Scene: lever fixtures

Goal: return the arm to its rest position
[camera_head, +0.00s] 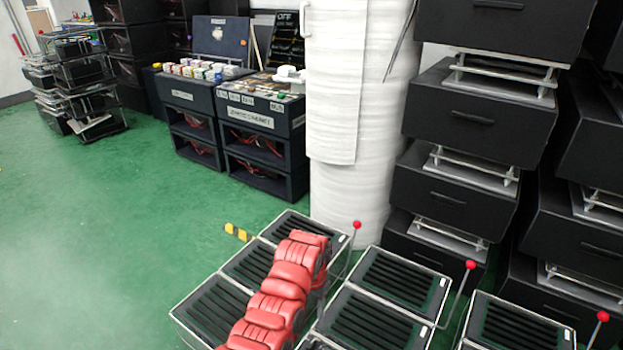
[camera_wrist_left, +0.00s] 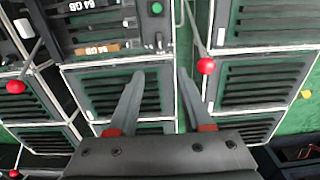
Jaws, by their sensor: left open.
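My left arm (camera_head: 285,282), with red segmented covers, reaches up from the bottom of the head view over the black slatted fixtures. Its gripper's fingers are hidden there. In the left wrist view my left gripper (camera_wrist_left: 160,75) is open, with nothing between its two grey fingers. A lever's red knob (camera_wrist_left: 206,65) is just right of the right fingertip, and the fingers are not closed on it. In the head view, levers with red knobs stand beside the fixtures: one right of my arm (camera_head: 357,224), one in the middle (camera_head: 470,264) and one at far right (camera_head: 603,316).
Slatted fixture boxes (camera_head: 402,278) in metal frames fill the lower middle and right. A white wrapped column (camera_head: 345,190) and stacked black cases (camera_head: 450,190) stand behind. A dark bench (camera_head: 258,120) is farther back. Green floor (camera_head: 110,240) is open at left.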

